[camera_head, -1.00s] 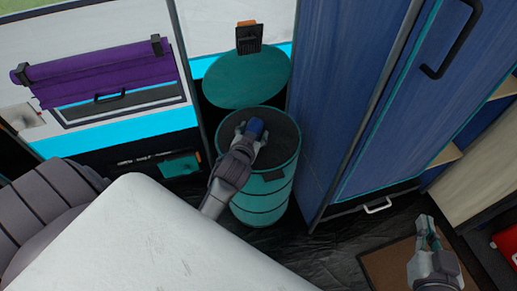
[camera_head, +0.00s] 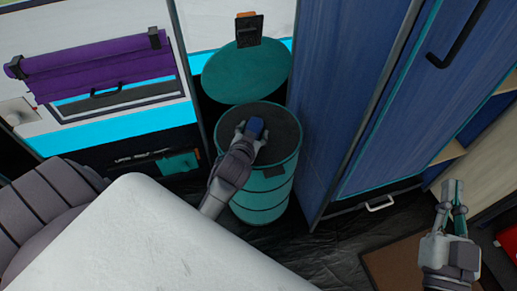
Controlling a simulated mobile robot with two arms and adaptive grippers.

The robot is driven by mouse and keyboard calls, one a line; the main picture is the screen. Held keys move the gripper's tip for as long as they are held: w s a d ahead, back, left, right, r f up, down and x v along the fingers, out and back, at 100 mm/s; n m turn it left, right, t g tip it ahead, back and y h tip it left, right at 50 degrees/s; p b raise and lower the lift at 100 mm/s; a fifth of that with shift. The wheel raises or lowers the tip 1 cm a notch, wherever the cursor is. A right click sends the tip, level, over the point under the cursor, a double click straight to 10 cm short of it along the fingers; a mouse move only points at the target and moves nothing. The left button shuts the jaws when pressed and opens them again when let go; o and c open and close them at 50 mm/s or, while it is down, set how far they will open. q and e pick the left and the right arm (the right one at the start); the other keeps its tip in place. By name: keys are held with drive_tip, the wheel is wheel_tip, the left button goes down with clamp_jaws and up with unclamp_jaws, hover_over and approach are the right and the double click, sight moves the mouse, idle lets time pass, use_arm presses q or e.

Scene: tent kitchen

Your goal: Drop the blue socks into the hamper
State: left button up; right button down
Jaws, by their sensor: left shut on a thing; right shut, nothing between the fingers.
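The blue socks (camera_head: 255,127) show as a small dark blue bundle in the fingers of my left gripper (camera_head: 248,132). My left gripper is shut on them, above the open mouth of the teal hamper (camera_head: 268,201). The hamper is a round upright bin with a dark inside, and its round teal lid (camera_head: 247,73) is raised behind it. How high the socks are above the rim is hard to tell. My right gripper (camera_head: 452,186) is shut and empty at the lower right, well away from the hamper.
A tall blue cabinet (camera_head: 345,100) stands just right of the hamper. A window with a rolled purple blind (camera_head: 90,65) is at the left. A brown mat (camera_head: 400,262) lies on the dark floor at the lower right, near a red object (camera_head: 508,240).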

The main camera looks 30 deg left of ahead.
use_arm(q)
drive_tip(key=o, duration=1.1)
drive_tip(key=shift+c, duration=0.2)
drive_tip(key=shift+s, duration=0.1)
drive_tip(key=v, duration=1.2)
drive_tip(key=shift+f, duration=0.1)
